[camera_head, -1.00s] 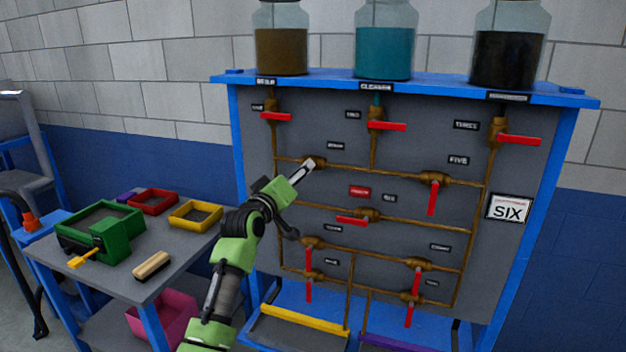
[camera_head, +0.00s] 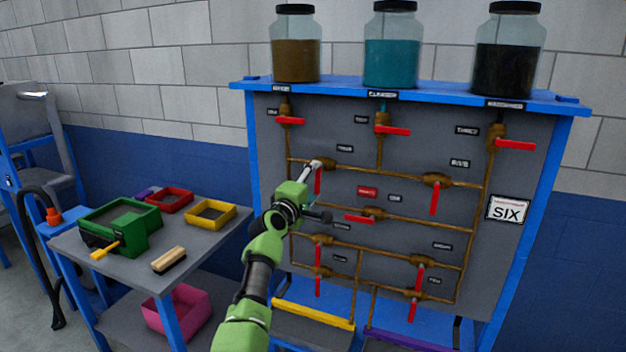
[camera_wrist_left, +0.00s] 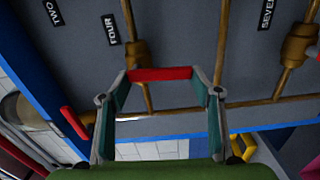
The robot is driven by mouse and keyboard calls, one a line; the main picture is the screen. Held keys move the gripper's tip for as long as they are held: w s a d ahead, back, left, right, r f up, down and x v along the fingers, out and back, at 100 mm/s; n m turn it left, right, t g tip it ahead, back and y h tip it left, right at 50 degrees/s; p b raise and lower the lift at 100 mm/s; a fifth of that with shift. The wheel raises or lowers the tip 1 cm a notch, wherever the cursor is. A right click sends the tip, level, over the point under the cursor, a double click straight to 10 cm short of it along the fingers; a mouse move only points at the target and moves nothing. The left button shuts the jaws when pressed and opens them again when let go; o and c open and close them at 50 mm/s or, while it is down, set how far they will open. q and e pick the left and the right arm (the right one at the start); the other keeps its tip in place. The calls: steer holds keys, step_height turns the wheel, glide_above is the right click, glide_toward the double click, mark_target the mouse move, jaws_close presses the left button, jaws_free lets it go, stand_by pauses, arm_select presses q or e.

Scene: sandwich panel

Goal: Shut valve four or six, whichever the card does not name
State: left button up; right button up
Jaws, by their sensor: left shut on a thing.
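The card (camera_head: 508,209) on the right of the panel reads SIX. Valve four (camera_head: 322,164) sits on the upper cross pipe. Its red handle (camera_head: 318,181) hangs down, across the pipe. In the left wrist view the label FOUR (camera_wrist_left: 110,30) is beside the valve body (camera_wrist_left: 138,52). My left gripper (camera_head: 311,174) is at this handle; in the wrist view its fingertips (camera_wrist_left: 160,80) are shut on the red handle (camera_wrist_left: 160,74). Valve six (camera_head: 372,214) is on the pipe below, its red handle (camera_head: 359,219) lying along the pipe. My right gripper is not in view.
Valve five (camera_head: 436,180) is to the right, handle down. Several other red-handled valves are above and below. Three jars stand on the blue top shelf (camera_head: 420,94). A side table (camera_head: 205,246) at left holds a green box (camera_head: 120,225), coloured trays and a brush (camera_head: 169,260).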

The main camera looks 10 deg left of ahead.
arm_select(q)
steer(key=shift+d+f+n, duration=0.1)
steer(key=shift+f+n, duration=0.05)
steer(key=shift+n, duration=0.25)
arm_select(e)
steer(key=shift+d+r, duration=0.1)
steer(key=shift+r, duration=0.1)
arm_select(q)
steer(key=shift+c, duration=0.2)
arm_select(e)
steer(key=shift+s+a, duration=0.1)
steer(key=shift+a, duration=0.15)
arm_select(q)
steer(key=o, duration=1.6)
steer(key=s, duration=0.4)
steer(key=s+a, duration=0.1)
steer(key=s, duration=0.3)
steer(key=s+a, duration=0.1)
steer(key=s, duration=0.3)
